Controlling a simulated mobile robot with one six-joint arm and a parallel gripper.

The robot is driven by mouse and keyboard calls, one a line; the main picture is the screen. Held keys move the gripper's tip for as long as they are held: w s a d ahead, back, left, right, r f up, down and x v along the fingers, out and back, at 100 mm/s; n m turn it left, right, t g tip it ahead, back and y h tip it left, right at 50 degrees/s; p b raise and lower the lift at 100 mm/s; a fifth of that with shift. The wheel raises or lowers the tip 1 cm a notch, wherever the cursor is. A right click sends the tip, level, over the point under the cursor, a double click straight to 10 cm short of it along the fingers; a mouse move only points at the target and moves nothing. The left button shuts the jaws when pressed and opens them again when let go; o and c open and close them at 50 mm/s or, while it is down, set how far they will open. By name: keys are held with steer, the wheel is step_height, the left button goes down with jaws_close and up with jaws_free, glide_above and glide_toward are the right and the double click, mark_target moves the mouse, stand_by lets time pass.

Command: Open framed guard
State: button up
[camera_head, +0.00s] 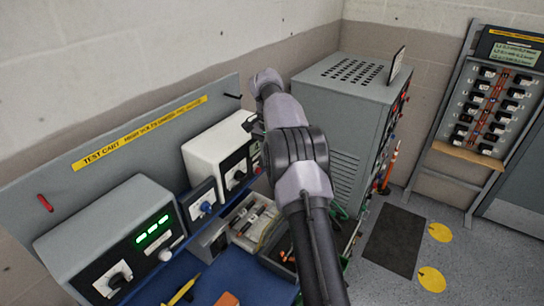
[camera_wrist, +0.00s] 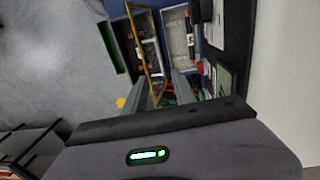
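My gripper (camera_wrist: 161,80) shows in the wrist view as two grey fingers set apart, with a gap between them. In the head view my arm covers the gripper. Red and green parts lie beyond the fingertips, partly hidden. No framed guard shows clearly in the head view.
A light tray (camera_head: 253,222) with small parts sits on the blue bench beside my arm. Metering boxes (camera_head: 110,245) stand left, a grey ventilated cabinet (camera_head: 345,120) behind my arm. A switch panel (camera_head: 497,105) stands right. A dark mat (camera_head: 396,240) lies on open floor.

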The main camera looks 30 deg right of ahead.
steer(key=shift+r, duration=0.1)
steer(key=shift+c, duration=1.4)
steer(key=shift+t+y, duration=0.4)
steer(key=shift+t, duration=0.3)
steer(key=f, duration=0.1)
steer(key=s+f+b, duration=0.1)
steer(key=s+d+f+b, duration=0.1)
steer(key=shift+s+f, duration=0.25)
jaws_close()
step_height(320, 180, down, 12)
steer(key=s+t+b, duration=0.1)
steer(key=b, duration=0.1)
steer(key=shift+s+a+f+t, duration=0.15)
steer(key=shift+s+a+t, duration=0.05)
steer(key=shift+a+t, duration=0.2)
